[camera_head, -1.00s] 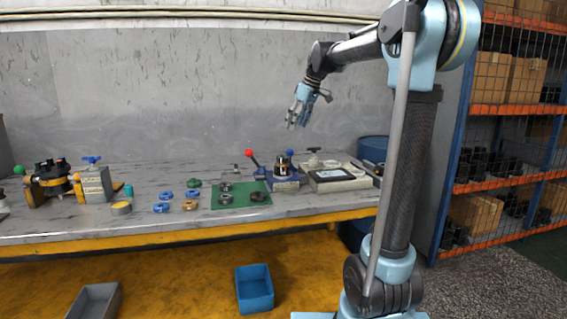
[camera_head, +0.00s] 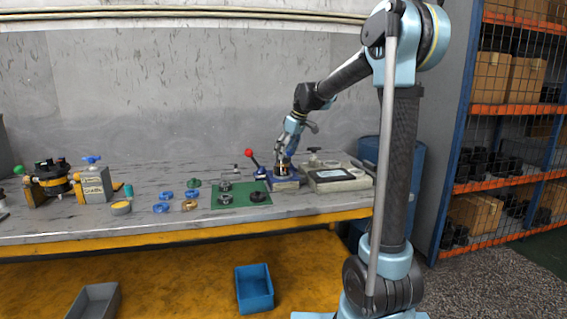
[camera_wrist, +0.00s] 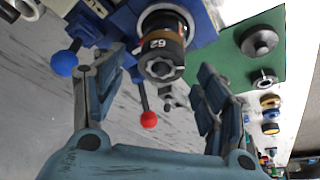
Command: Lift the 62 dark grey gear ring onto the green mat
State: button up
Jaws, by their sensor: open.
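The dark grey gear ring, marked 62 (camera_wrist: 165,24), sits around a metal shaft end in the blue fixture (camera_wrist: 207,28). It shows small in the head view (camera_head: 284,168), partly hidden by my gripper. My gripper (camera_head: 285,152) is open and empty, pointing down just above the fixture. In the wrist view, the fingers of my gripper (camera_wrist: 155,78) stand apart with the ring between and beyond them. I cannot tell whether they touch it. The green mat (camera_head: 240,203) lies left of the fixture and also shows in the wrist view (camera_wrist: 232,65).
A black disc (camera_wrist: 260,41) and several small grey parts lie on the mat. The fixture has a red-knobbed lever (camera_head: 249,153) and a blue knob (camera_wrist: 64,63) close to my fingers. Blue rings (camera_head: 161,208) lie left of the mat. A beige tray (camera_head: 340,185) stands right.

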jog(key=shift+x, duration=1.15)
jog(key=c, duration=1.4)
notch_tip(320, 180, up, 10)
jog(key=shift+r, duration=0.25)
jog(key=shift+r, duration=0.55)
